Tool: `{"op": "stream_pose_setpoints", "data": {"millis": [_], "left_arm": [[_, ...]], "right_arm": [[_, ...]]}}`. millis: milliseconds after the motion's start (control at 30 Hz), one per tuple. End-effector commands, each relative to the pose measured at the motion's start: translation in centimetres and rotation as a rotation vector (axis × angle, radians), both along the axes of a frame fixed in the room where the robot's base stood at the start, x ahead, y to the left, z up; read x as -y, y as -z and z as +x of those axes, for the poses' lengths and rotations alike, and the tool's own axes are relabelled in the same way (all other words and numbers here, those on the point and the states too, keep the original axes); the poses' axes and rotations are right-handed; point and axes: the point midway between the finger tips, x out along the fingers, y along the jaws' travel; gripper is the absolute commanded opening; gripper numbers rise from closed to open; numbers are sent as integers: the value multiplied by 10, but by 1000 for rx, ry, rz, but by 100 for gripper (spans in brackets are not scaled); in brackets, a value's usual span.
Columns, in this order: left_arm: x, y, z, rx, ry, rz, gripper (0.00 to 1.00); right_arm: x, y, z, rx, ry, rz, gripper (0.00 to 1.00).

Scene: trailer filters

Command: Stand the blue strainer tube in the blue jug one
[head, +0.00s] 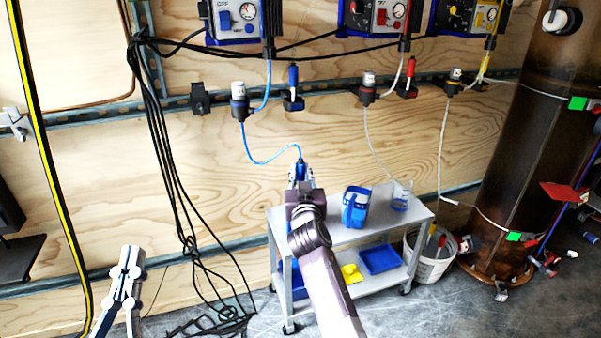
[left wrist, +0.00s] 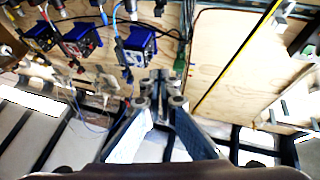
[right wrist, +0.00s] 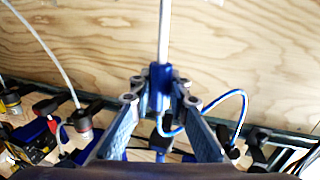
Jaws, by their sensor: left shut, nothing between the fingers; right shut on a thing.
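The blue strainer tube (right wrist: 161,85) is gripped in my right gripper (right wrist: 160,104); a pale rod runs from its blue body and a blue hose loops beside it in the right wrist view. In the head view my right gripper (head: 301,180) holds it in front of the plywood wall, left of the blue jug and apart from it. The blue jug (head: 356,207) stands on the grey cart's top. A clear vessel with blue in its lower part (head: 400,197) stands to its right. My left gripper (head: 131,262) is shut and empty, low on the left; it also shows in the left wrist view (left wrist: 160,92).
The cart (head: 340,234) has blue trays (head: 380,259) and a yellow item (head: 351,273) on its lower shelf. A white bucket (head: 428,266) stands right of it. Black cables (head: 170,170) hang at left. Pump boxes (head: 236,20) and hoses line the wall.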

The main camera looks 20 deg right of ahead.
Motion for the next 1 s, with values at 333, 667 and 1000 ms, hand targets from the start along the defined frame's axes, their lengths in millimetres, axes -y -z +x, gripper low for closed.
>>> {"op": "stream_pose_setpoints", "data": {"millis": [333, 667, 1000], "left_arm": [[0, -4, -2, 19, 1, -6, 0], [0, -8, -4, 42, 3, -12, 0], [0, -13, -7, 68, 4, -20, 0]], "right_arm": [[0, 0, 0, 2, 0, 0, 0], [0, 1, 0, 2, 0, 0, 0], [0, 2, 0, 2, 0, 0, 0]]}}
